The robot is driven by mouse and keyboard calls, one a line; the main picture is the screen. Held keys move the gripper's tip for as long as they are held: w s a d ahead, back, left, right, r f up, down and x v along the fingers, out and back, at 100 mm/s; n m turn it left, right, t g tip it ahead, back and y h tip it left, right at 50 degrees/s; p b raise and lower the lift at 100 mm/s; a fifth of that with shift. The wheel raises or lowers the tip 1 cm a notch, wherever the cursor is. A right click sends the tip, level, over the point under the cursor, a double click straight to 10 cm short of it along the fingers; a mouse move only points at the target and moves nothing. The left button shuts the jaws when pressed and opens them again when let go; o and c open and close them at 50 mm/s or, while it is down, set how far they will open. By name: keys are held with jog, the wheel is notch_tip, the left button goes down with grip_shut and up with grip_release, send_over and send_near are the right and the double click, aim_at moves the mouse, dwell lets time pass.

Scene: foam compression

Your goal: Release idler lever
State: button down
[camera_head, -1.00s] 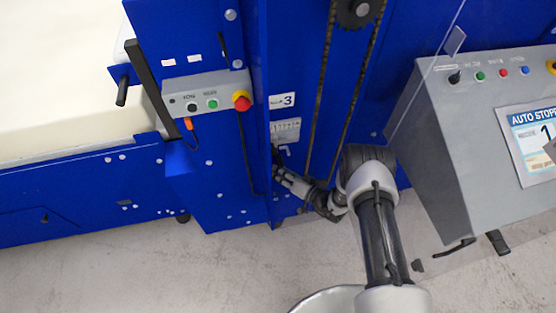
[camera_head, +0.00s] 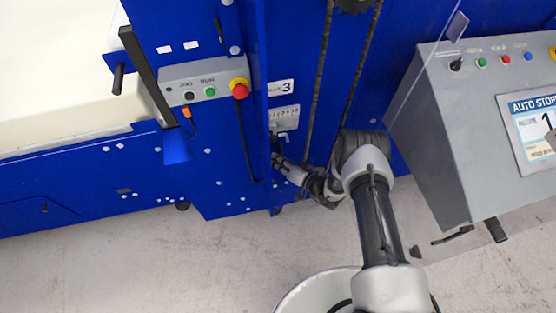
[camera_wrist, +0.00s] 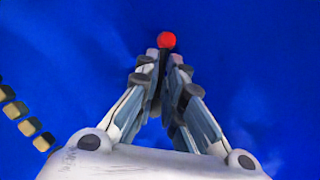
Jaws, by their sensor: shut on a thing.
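A red ball knob (camera_wrist: 167,40) shows in the wrist view just beyond my fingertips. A short dark piece below it sits between the fingers, apparently the idler lever's shaft. My gripper (camera_wrist: 164,62) is shut on this lever, with the fingers drawn together just below the knob. In the head view my gripper (camera_head: 277,152) is at the blue machine's narrow upright, just below a small scale plate. The lever cannot be made out there, as the gripper and the machine's edge hide it.
A chain (camera_head: 318,90) runs down the blue panel right of my gripper. A "3" label (camera_head: 280,88) and a scale plate (camera_head: 284,116) are above it. A control box (camera_head: 205,84) with a red stop button is left. A grey console (camera_head: 470,130) stands right.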

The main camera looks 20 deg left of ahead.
jog(key=shift+w+r, duration=0.25)
jog(key=shift+w, duration=0.05)
